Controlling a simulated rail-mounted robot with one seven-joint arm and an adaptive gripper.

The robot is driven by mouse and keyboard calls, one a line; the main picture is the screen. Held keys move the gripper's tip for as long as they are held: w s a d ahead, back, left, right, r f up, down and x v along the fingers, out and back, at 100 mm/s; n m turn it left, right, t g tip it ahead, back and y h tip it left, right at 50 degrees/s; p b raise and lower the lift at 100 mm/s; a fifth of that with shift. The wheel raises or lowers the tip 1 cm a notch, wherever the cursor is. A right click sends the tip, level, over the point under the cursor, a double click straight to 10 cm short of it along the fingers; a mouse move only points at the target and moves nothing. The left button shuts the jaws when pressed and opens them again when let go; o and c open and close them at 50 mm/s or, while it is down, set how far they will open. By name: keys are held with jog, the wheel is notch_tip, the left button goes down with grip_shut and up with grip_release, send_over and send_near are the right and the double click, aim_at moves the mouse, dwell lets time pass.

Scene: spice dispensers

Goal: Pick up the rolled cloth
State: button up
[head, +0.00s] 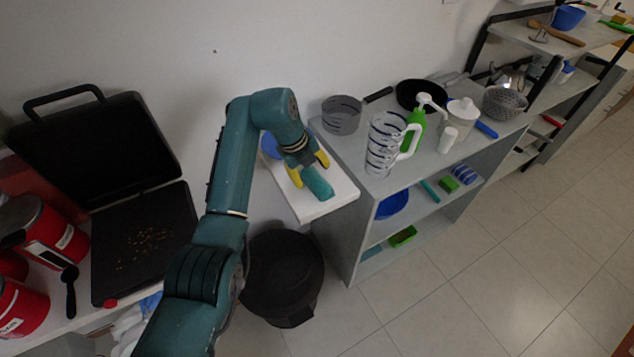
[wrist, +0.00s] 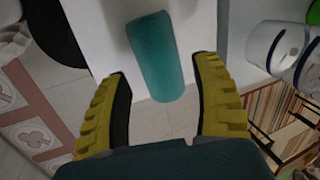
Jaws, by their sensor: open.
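The rolled cloth (head: 317,183) is a teal cylinder lying near the front edge of a small white shelf (head: 335,200). In the wrist view the rolled cloth (wrist: 158,55) runs nearly upright in the picture, with its near end reaching past the shelf edge. My gripper (head: 308,170) has yellow fingers and is over the shelf at the cloth. In the wrist view my gripper (wrist: 163,75) is open, with one finger on each side of the cloth's near end. Gaps show between the cloth and both fingers.
A blue item (head: 270,146) sits at the back of the white shelf. A grey shelf unit with a measuring jug (head: 384,148) and a grey strainer (head: 342,115) stands close on the right. A black bin (head: 283,272) stands below. An open black grill (head: 147,240) is left.

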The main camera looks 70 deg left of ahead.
aim_at(313, 178)
jog(key=x, duration=0.5)
jog(key=shift+s+f, duration=0.1)
jog(key=shift+f, duration=0.1)
jog(key=c, duration=1)
